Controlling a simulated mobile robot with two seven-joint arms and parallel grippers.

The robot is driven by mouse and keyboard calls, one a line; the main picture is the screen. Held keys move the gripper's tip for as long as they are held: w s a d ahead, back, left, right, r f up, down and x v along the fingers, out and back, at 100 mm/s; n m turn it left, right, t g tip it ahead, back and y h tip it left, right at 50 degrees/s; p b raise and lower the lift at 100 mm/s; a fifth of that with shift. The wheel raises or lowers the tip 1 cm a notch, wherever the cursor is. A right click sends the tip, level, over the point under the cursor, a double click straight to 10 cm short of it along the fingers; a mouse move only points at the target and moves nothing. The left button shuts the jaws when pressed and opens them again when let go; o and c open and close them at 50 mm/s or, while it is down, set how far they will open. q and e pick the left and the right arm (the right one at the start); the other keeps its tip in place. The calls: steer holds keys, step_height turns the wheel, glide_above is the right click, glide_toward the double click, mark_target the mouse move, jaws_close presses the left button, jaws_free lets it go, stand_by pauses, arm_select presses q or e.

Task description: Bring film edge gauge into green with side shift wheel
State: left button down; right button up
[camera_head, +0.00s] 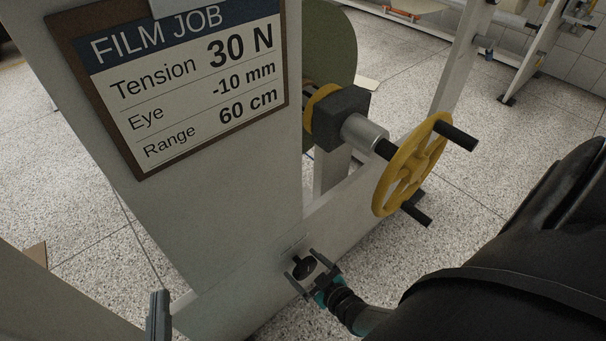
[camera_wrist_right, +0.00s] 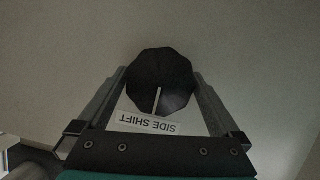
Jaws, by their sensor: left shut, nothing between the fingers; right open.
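The side shift wheel is a small dark many-sided knob (camera_head: 303,267) low on the pale machine frame. In the right wrist view the knob (camera_wrist_right: 160,78) faces the camera, with a white pointer line aimed at the picture's bottom and an upside-down SIDE SHIFT label (camera_wrist_right: 147,124) below it. My right gripper (camera_head: 308,271) is open, its fingers on either side of the knob; whether they touch it I cannot tell. My left gripper (camera_head: 158,304) is shut and empty at the bottom left, away from the knob. No film edge gauge shows in either view.
A FILM JOB card on a brown board (camera_head: 194,78) hangs on the machine's pale panel. A yellow handwheel (camera_head: 412,165) with black handles juts out above and right of the knob. Speckled floor (camera_head: 500,170) is open to the right, beyond my dark right arm.

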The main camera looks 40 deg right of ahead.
steer(key=shift+c, duration=0.4)
steer(key=c, duration=1)
steer(key=shift+m+y, duration=1.3)
steer(key=shift+m, duration=0.6)
steer(key=o, duration=1.1)
